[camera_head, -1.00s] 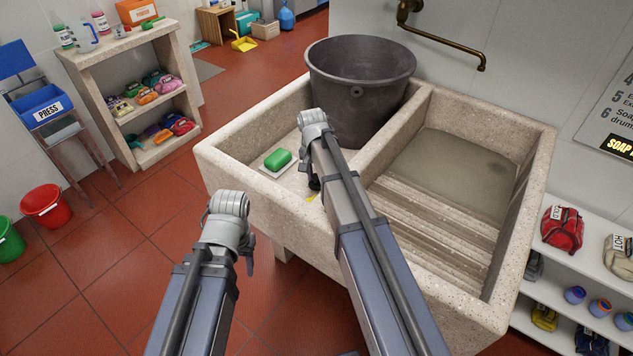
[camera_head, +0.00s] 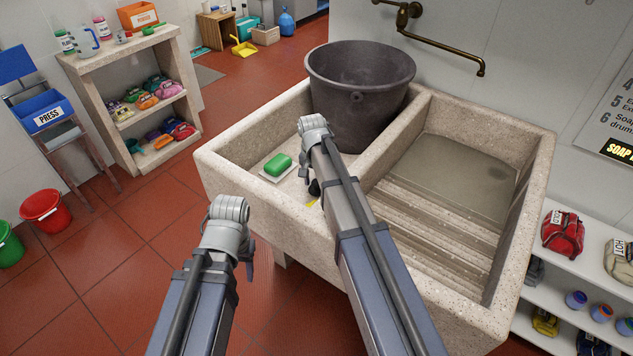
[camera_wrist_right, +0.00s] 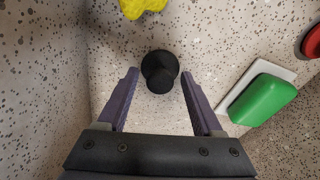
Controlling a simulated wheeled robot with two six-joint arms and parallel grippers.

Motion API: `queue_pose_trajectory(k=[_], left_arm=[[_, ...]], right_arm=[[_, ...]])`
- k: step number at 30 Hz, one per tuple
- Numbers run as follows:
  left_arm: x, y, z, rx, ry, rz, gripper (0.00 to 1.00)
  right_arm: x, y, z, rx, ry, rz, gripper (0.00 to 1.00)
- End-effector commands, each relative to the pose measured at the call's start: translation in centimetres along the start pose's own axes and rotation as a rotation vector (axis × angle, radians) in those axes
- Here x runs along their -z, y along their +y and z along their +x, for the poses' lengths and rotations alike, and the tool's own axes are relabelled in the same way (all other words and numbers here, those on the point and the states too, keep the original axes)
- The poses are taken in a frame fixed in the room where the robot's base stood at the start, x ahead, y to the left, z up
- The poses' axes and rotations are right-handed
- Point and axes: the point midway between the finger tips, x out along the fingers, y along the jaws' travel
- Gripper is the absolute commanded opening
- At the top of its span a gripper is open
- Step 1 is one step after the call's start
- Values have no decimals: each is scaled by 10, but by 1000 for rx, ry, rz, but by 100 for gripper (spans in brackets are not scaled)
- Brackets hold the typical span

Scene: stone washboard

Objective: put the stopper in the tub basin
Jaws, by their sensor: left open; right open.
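A black stopper (camera_wrist_right: 160,66) with a round knob stands on the speckled stone floor in the right wrist view. My right gripper (camera_wrist_right: 159,76) is open, its two purple-grey fingers on either side of the stopper, with gaps visible. In the head view my right wrist hides most of that gripper. The stone tub has a left basin (camera_head: 232,150) with a bucket and soap, and a right basin (camera_head: 450,165) with shallow water, a ribbed slope and a dark round spot. My left gripper (camera_head: 249,262) is outside the tub, left of its front wall, its fingers mostly hidden.
A large dark bucket (camera_head: 360,100) fills the back of the left basin. Green soap (camera_head: 279,165) lies on a white dish, right of the stopper in the wrist view. A yellow item (camera_wrist_right: 143,6) and a red item (camera_wrist_right: 313,42) lie nearby. A stone divider separates the basins.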

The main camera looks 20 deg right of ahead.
Motion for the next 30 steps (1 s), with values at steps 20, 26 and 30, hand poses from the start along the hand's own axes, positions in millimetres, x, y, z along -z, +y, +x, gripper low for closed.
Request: queue_pose_trajectory(k=[20,26,30], left_arm=[[-5,-8,-82,0,0,-1,50],[-6,-10,-109,0,0,-1,50],[-7,-11,-120,0,0,-1,50]], right_arm=[[1,0,-83,0,0,0,68],[1,0,-111,0,0,0,68],[1,0,-121,0,0,0,68]])
